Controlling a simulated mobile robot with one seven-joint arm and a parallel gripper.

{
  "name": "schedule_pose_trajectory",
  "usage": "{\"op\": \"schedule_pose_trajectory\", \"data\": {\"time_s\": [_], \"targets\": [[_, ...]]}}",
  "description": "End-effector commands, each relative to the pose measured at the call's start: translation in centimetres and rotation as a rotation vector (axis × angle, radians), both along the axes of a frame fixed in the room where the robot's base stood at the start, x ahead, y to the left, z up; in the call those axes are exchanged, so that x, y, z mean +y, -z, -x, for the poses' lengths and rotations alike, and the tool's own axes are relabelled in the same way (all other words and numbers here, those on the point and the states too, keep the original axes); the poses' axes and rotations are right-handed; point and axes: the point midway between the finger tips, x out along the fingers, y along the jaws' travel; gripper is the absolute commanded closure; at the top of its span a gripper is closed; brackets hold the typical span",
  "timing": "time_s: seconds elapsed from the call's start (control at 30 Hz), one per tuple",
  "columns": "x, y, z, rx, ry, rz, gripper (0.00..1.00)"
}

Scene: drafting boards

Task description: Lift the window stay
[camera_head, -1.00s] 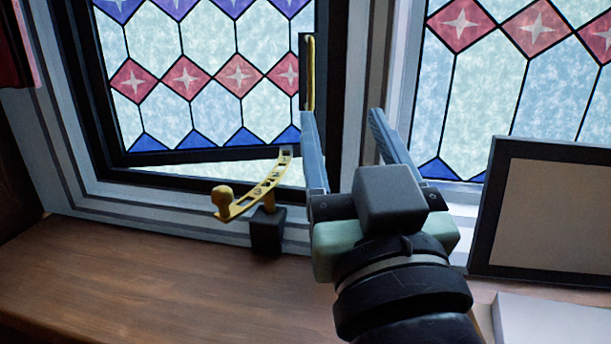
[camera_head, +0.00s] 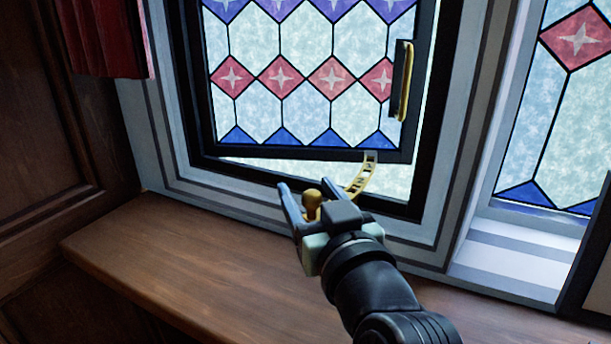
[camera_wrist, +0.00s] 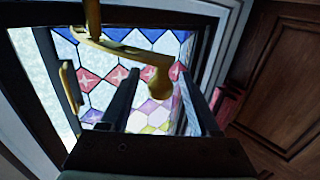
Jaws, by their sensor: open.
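The brass window stay (camera_head: 361,178) is a curved bar with holes, reaching from the bottom edge of the open stained-glass window (camera_head: 305,75) toward the sill. My gripper is open. The stay's peg is hidden behind my gripper in the head view.
The wooden sill (camera_head: 190,270) is clear on the left. A brass window handle (camera_head: 403,80) is on the sash's right side. A red curtain (camera_head: 105,35) hangs at the upper left beside wood panelling (camera_head: 45,130). A dark-framed board (camera_head: 597,265) stands at the right edge.

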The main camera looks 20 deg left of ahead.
Motion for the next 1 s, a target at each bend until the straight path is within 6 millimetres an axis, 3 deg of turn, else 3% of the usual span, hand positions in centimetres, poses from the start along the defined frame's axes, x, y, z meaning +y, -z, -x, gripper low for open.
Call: {"op": "schedule_pose_trajectory", "data": {"time_s": [0.2,0.5,0.87,1.0], "targets": [[1.3,0.0,-1.5,0.0,0.0,0.001,0.37],[1.4,0.0,-1.7,-0.001,0.001,0.001,0.37],[1.4,0.0,-1.6,0.0,0.001,0.0,1.0],[1.3,0.0,-1.6,0.0,0.001,0.0,1.0]]}}
